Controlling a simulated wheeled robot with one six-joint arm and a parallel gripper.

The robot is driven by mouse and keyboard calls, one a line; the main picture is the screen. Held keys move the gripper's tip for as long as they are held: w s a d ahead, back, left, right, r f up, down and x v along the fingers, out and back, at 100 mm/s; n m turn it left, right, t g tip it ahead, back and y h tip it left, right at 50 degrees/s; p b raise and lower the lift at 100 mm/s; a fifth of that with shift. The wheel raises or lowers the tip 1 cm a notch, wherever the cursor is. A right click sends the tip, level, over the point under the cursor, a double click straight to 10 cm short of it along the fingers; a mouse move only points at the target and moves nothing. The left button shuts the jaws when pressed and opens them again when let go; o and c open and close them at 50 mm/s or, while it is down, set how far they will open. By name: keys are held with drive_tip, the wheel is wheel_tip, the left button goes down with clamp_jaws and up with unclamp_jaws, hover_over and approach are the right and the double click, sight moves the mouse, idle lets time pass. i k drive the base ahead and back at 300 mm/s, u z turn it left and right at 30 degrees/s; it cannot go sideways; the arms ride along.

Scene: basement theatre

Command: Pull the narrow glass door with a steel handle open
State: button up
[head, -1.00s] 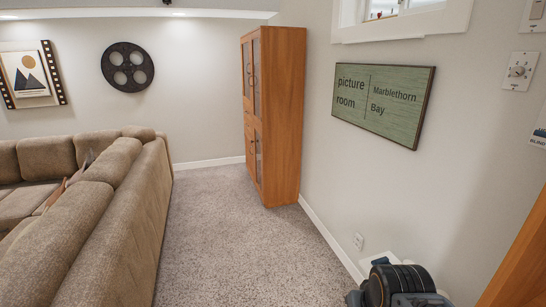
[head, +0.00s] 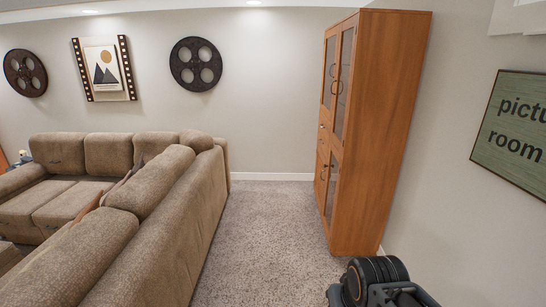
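A tall orange-brown wooden cabinet (head: 385,135) stands against the right wall. Its front faces left and shows at a steep slant. Narrow glass doors (head: 344,82) with dark curved handles fill the upper part. More glass doors (head: 332,186) with handles are in the lower part, below small drawers (head: 323,142). All the doors look shut. Part of my arm shows at the bottom right, in front of the cabinet's foot. My gripper cannot be made out in the head view.
A brown sectional sofa (head: 165,225) fills the left side. A strip of grey carpet (head: 265,225) between sofa and cabinet is free up to the back wall (head: 275,100). A green sign (head: 515,130) hangs on the right wall.

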sight(353, 22)
drive_tip(key=u, duration=0.1)
drive_tip(key=i, duration=2.3)
drive_tip(key=z, duration=0.25)
drive_tip(key=i, duration=2.1)
drive_tip(key=z, duration=0.25)
